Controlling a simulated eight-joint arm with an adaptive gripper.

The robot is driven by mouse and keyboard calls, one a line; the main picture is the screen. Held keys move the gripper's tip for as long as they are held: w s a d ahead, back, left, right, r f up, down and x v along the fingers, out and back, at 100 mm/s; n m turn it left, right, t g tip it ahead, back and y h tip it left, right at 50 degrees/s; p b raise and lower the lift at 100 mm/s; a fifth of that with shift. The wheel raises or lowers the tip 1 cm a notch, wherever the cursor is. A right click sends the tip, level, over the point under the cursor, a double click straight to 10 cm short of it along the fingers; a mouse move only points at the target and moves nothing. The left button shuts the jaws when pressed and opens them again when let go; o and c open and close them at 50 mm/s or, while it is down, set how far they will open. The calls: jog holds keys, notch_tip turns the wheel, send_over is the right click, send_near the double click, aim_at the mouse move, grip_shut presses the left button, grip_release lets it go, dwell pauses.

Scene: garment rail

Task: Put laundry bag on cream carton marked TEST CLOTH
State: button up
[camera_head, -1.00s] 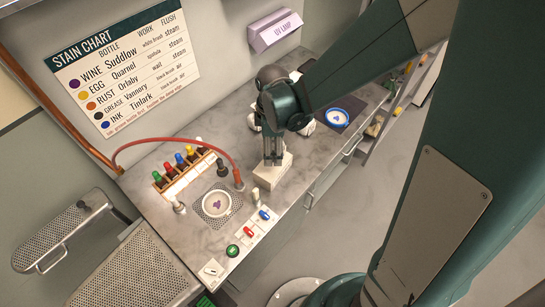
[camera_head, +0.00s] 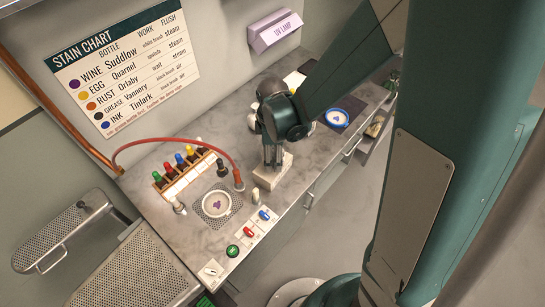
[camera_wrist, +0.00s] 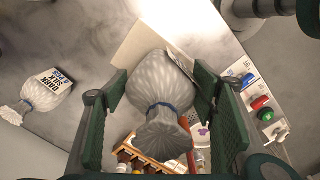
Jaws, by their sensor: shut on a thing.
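My gripper (camera_wrist: 163,108) is shut on a pale, pleated laundry bag (camera_wrist: 160,75) with a blue tie around its neck, seen in the wrist view. A cream carton (camera_wrist: 132,52) shows behind the bag there, partly hidden by it. In the head view my gripper (camera_head: 272,150) points down over the cream carton (camera_head: 274,177) on the counter. I cannot read any marking on the carton, nor tell whether the bag touches it.
A rack of coloured bottles (camera_head: 183,170), a red hose (camera_head: 180,139), a white dish (camera_head: 216,204) and coloured switches (camera_head: 249,231) stand left of the carton.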

jog(key=shift+f, duration=0.75)
jog(key=shift+f, duration=0.2)
jog(key=o, duration=1)
jog(key=shift+r, duration=0.1)
jog(key=shift+r, duration=0.2)
jog(key=shift+r, duration=5.95)
